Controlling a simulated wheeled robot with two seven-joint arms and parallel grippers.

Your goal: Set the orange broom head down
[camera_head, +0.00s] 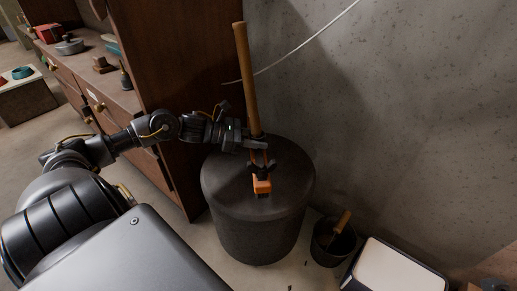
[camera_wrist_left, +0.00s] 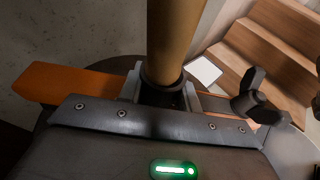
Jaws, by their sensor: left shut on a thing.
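The orange broom head (camera_head: 262,186) shows over the top of a dark round drum (camera_head: 260,232), low in my left gripper. I cannot tell whether it touches the drum. Its long wooden handle (camera_head: 246,75) stands nearly upright, leaning slightly left at the top. My left gripper (camera_head: 261,167) is shut on the broom near the base of the handle. In the left wrist view the handle (camera_wrist_left: 174,40) rises from a dark socket between my fingers, and the orange head (camera_wrist_left: 65,83) sticks out to the left; its middle is hidden by my gripper. My right gripper is not in view.
A brown wooden cabinet (camera_head: 165,60) stands left of the drum, with pots and small items on its counter. A concrete wall (camera_head: 400,90) is behind. A small dark bucket (camera_head: 325,250) and a white-topped box (camera_head: 393,270) stand on the floor to the right.

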